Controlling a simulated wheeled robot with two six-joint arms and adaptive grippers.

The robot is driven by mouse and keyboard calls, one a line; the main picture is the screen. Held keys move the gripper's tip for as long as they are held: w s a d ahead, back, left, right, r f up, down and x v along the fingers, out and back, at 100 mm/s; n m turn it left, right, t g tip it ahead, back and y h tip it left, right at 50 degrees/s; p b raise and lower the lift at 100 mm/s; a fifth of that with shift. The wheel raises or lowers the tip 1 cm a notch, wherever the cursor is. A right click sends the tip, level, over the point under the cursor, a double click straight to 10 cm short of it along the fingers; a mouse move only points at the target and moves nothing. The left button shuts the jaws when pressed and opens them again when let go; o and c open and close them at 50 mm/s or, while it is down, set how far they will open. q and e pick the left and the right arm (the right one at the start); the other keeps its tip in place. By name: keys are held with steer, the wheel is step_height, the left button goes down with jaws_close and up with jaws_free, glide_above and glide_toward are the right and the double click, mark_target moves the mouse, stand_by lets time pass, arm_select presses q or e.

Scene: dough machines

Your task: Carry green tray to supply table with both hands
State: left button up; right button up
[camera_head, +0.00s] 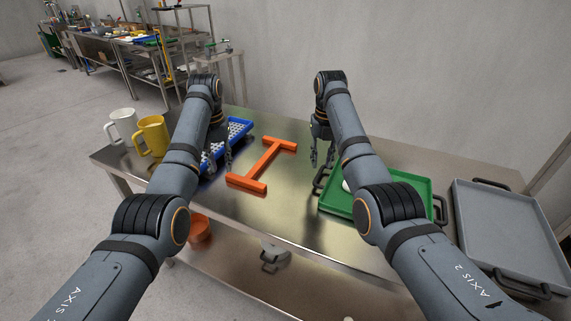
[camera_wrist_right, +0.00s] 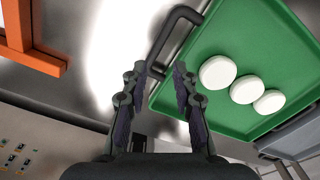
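The green tray (camera_head: 409,184) lies on the steel table, right of centre, partly hidden behind my right arm. It has dark handles at its left and right ends. In the right wrist view the green tray (camera_wrist_right: 226,54) holds 3 white round pieces (camera_wrist_right: 245,89) in a row. My right gripper (camera_head: 322,158) is above the table beside the tray's left handle (camera_head: 321,178). In the right wrist view the right gripper (camera_wrist_right: 158,74) is open, with the handle (camera_wrist_right: 176,30) just beyond its fingertips. My left gripper (camera_head: 219,160) hangs over the blue perforated tray; its finger gap is unclear.
An orange H-shaped frame (camera_head: 262,166) lies between the arms. A blue tray (camera_head: 238,129), yellow mug (camera_head: 153,136) and white mug (camera_head: 122,126) stand at left. A grey tray (camera_head: 510,232) is at right. Cluttered steel tables (camera_head: 130,43) stand at the back left.

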arm_select(q)
steer(key=shift+d, duration=0.15)
arm_select(e)
step_height(320, 180, up, 12)
stand_by(0.4)
